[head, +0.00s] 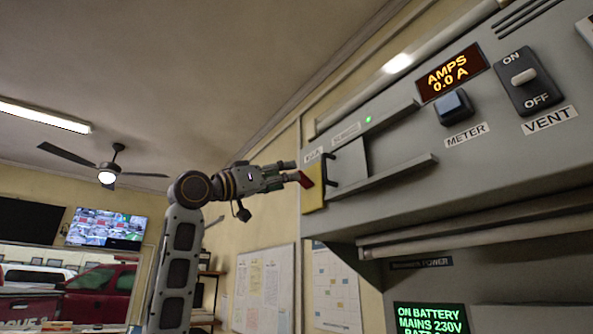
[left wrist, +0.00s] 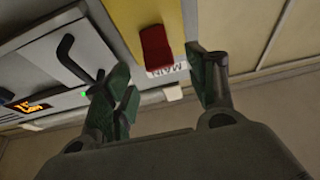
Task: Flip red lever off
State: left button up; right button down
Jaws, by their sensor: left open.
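The red lever (head: 306,180) sticks out from a yellow plate (head: 314,192) at the left end of the grey console. In the left wrist view the red lever (left wrist: 155,48) lies on the yellow plate (left wrist: 142,14), beside a white label reading MAIN (left wrist: 167,70). My left gripper (head: 294,171) is right at the lever, fingers pointing to the console. In the left wrist view its open fingers (left wrist: 162,78) are spread to either side of the lever's end. I cannot tell whether a finger touches it. My right gripper is in neither view.
A black handle (head: 331,168) and protruding grey rails (head: 385,172) are just right of the plate. Farther right are the AMPS display (head: 451,73) reading 0.0 A, a METER button (head: 453,107) and a VENT switch (head: 528,78). Open room lies left of the console.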

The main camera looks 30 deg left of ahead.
pick_arm(q)
jog(key=shift+p+x, duration=0.9)
jog(key=shift+x, duration=1.7)
jog(key=c, duration=1)
